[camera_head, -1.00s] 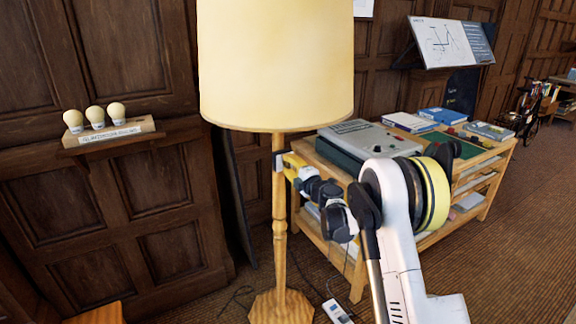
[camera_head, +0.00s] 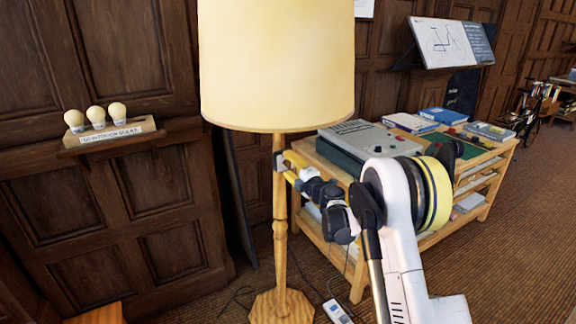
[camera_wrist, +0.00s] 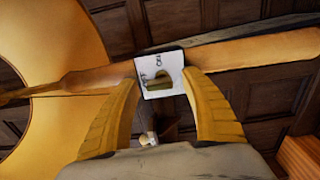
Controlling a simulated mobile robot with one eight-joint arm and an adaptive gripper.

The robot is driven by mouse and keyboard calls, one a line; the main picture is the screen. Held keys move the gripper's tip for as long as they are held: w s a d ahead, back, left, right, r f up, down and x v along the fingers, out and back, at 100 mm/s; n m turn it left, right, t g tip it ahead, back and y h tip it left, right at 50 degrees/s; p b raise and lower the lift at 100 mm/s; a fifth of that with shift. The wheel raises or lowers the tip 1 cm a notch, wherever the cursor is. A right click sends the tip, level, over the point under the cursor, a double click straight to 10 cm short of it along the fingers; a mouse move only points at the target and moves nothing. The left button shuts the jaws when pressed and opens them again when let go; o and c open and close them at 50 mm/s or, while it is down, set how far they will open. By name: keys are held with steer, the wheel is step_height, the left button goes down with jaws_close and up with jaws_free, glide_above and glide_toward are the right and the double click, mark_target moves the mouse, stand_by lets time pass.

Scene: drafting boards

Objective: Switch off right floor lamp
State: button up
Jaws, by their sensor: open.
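The floor lamp has a cream shade (camera_head: 276,65) and a turned wooden post (camera_head: 280,225) in the head view. A small switch box (camera_head: 279,162) sits on the post below the shade. In the wrist view its white switch plate (camera_wrist: 149,66) carries ON and OFF lettering and a brass-coloured knob (camera_wrist: 161,82). Which way the knob is set is unclear. My gripper (camera_head: 287,165) is at the switch box. In the wrist view my gripper (camera_wrist: 164,80) is open, its yellow fingers on either side of the plate; contact is unclear.
A wooden shelf table (camera_head: 358,283) with a grey device (camera_head: 370,138) and books stands right behind my arm. A wall ledge (camera_head: 112,143) with three bulbs is at left. A cable and a white power strip (camera_head: 337,312) lie on the floor near the lamp base (camera_head: 282,305).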

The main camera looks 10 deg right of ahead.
steer(key=v, duration=1.1)
steer(key=shift+s, duration=0.3)
steer(key=shift+d+r, duration=0.1)
steer(key=shift+r, duration=0.05)
